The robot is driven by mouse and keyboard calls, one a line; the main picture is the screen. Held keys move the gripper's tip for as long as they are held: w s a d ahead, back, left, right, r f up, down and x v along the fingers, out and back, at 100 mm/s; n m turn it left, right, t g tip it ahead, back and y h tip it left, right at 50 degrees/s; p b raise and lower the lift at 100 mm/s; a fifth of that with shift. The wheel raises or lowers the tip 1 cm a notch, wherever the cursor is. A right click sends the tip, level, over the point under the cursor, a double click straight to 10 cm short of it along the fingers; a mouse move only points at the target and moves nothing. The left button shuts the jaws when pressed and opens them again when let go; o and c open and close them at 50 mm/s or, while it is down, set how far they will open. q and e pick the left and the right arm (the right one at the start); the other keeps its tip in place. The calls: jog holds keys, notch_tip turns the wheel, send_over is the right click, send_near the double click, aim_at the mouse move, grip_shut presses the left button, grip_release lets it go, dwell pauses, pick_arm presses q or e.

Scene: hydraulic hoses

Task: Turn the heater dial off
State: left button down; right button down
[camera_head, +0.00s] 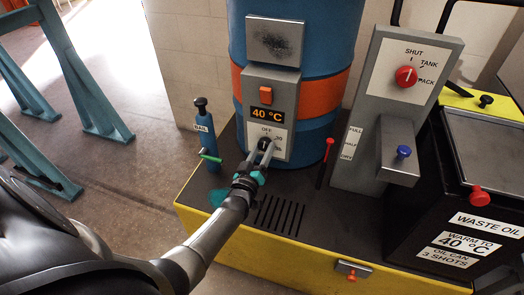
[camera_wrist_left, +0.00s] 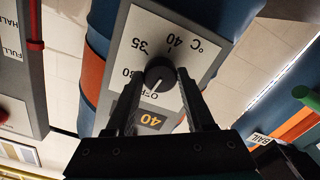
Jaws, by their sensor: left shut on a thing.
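The heater dial (camera_wrist_left: 159,72) is a round black knob on a white plate (camera_wrist_left: 150,25) marked OFF, 30, 35 and 40 °C. The plate also shows in the head view (camera_head: 279,138), on the front of the blue drum heater. My left gripper (camera_head: 266,148) reaches it from the front and is shut on the dial, one finger on each side in the left wrist view. A white line on the dial points down and slightly left there, near OFF. The orange display (camera_head: 265,114) above the dial reads 40 °C. My right gripper is not in view.
An orange switch (camera_head: 265,91) sits above the display. A blue bail pump (camera_head: 207,145) with a green handle stands left, close to my left arm. A red-knobbed valve panel (camera_head: 376,85) and a black waste oil box (camera_head: 400,215) stand right. The yellow-edged deck (camera_head: 320,225) is mostly clear.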

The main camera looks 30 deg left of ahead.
pick_arm(q)
jog(key=shift+r+n, duration=0.15)
jog(key=shift+n, duration=0.85)
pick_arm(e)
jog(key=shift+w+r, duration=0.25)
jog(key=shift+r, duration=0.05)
pick_arm(q)
jog(key=shift+c, duration=1.3)
grip_release()
jog(key=shift+s+d, duration=0.1)
jog(key=shift+s, duration=0.15)
jog(key=p+v, duration=0.5)
jog(key=v, duration=0.9)
jog(key=shift+s, duration=0.35)
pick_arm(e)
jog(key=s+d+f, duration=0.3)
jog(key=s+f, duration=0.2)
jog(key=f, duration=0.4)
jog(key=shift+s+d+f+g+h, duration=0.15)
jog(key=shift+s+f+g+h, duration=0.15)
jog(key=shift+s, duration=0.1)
